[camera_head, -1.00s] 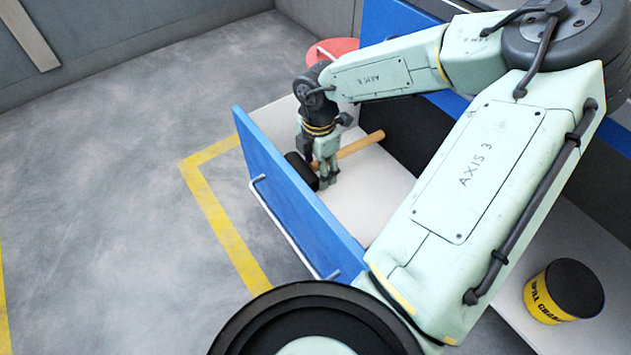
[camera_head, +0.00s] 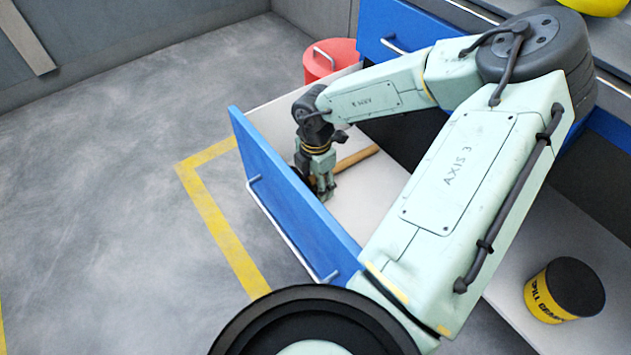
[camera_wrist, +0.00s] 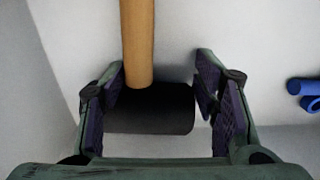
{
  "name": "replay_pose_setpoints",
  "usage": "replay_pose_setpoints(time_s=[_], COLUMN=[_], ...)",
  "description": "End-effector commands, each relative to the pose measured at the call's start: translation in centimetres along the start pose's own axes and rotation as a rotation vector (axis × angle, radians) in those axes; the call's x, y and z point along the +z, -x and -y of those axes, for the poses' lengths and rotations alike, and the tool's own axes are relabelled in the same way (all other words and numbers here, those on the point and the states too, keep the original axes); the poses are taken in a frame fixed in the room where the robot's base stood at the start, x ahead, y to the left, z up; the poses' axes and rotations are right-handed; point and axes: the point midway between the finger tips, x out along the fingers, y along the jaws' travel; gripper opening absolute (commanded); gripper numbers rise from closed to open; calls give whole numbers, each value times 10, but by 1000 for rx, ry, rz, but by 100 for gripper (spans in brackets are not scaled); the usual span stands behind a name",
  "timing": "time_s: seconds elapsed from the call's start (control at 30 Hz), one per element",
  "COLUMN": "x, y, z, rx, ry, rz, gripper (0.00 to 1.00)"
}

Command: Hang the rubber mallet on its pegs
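The rubber mallet has a black head (camera_wrist: 150,108) and a wooden handle (camera_wrist: 138,45). It is in the pulled-out drawer, whose front (camera_head: 290,190) is blue and whose floor (camera_head: 375,200) is white. The handle (camera_head: 356,158) also shows in the head view, pointing up and right. My gripper (camera_head: 325,192) is down inside the drawer at the head end and hides most of the head there. In the wrist view my gripper (camera_wrist: 160,92) is open, with the head between its fingers. The left finger is close to the head; a small gap shows at the right. No pegs are in view.
A blue object (camera_wrist: 305,92) lies at the right in the wrist view. A red container (camera_head: 330,60) stands beyond the drawer. A yellow and black can (camera_head: 565,290) stands at the lower right. Open floor (camera_head: 110,150) lies left of the drawer.

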Motion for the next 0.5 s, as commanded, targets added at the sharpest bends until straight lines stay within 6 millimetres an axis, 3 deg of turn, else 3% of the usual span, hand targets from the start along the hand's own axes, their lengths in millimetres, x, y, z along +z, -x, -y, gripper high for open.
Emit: replay_pose_setpoints(time_s=[0.23, 0.5], x=[0, -1], y=[1, 1], z=[0, 0], rx=[0, 0], ry=[0, 1], rz=[-1, -1], gripper=[73, 73])
